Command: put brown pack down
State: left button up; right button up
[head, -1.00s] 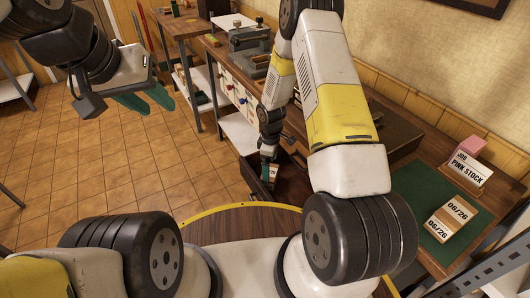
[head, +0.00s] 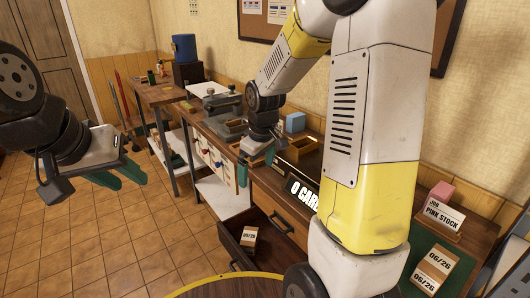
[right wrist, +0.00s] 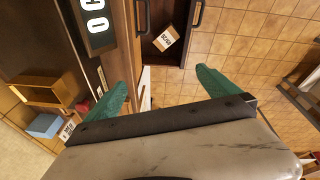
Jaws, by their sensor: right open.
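A brown pack (head: 249,237) with a white date label lies in the open drawer (head: 228,240) below the bench top. The right wrist view also shows the pack (right wrist: 166,38) inside the drawer, clear of my fingers. My right gripper (head: 243,172) is above and beside the drawer, apart from the pack. In the right wrist view its green fingers (right wrist: 165,92) are spread, with nothing between them. My left gripper (head: 125,182) hangs over the floor at the left with its green fingers apart and empty.
A wooden tray (head: 302,148) and a blue block (head: 295,122) stand on the bench. Tiled floor is open at the left.

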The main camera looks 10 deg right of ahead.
jog(key=s+r+m+t+y, duration=0.1)
jog(key=s+r+m+t, duration=0.2)
jog(key=s+r+m, duration=0.4)
jog(key=s+r, duration=0.8)
jog(key=s, duration=0.4)
jog(key=shift+s+d+r+t+y, duration=0.15)
jog(key=shift+s+r+t+y, duration=0.05)
jog(key=shift+r+t+y, duration=0.1)
